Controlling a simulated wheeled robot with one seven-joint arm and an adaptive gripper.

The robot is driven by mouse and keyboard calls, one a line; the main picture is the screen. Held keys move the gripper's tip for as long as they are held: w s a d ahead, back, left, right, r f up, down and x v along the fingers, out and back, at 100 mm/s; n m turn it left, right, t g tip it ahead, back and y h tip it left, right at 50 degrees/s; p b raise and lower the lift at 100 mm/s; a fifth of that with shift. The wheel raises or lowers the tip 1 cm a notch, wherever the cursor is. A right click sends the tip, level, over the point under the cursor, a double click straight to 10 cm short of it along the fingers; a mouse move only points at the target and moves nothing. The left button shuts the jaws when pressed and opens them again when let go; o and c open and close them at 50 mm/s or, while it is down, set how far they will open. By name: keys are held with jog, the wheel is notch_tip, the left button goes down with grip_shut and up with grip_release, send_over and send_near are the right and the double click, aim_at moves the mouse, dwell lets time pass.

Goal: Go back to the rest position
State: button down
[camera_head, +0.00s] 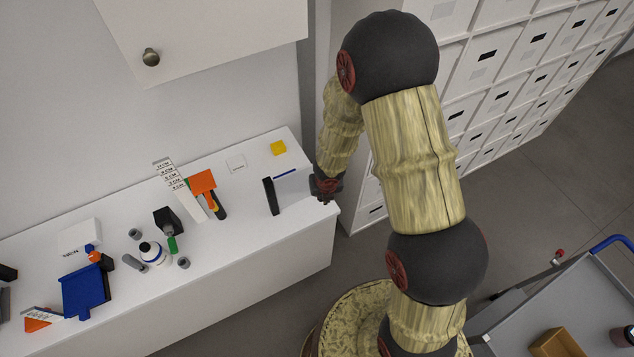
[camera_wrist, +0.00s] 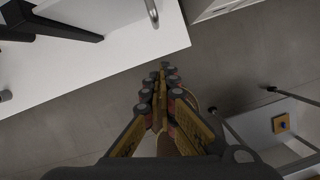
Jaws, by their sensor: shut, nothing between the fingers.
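My gripper (camera_wrist: 163,95) points down in the wrist view, over the grey floor beside the white counter's edge. Its fingers are together with nothing between them. In the head view my arm bends over from the right, and its end hangs by the right end of the white counter (camera_head: 235,240). The fingers are mostly hidden there.
White drawers (camera_head: 500,80) rise behind my arm. A grey cart (camera_head: 590,300) stands at lower right.

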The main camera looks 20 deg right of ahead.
jog(key=shift+s+r, duration=0.15)
jog(key=s+d+r+m+g+h+b, duration=0.15)
jog(key=s+d+r+m+b, duration=0.3)
jog(key=m, duration=0.85)
jog(key=s+d+r+m+g+h+b, duration=0.15)
jog(key=s+d+r+m+b, duration=0.35)
jog(key=m, duration=0.7)
jog(key=s+a+f+m+t+y+b, duration=0.2)
jog(key=s+a+m+t+b, duration=0.3)
jog(key=b, duration=1.7)
jog(key=s+a+m+y, duration=0.1)
jog(key=s+a+m, duration=0.1)
jog(key=s+m, duration=0.3)
jog(key=shift+s+a+f+t+b, duration=0.2)
jog(key=shift+s+f+t+b, duration=0.1)
jog(key=shift+s+t+b, duration=0.1)
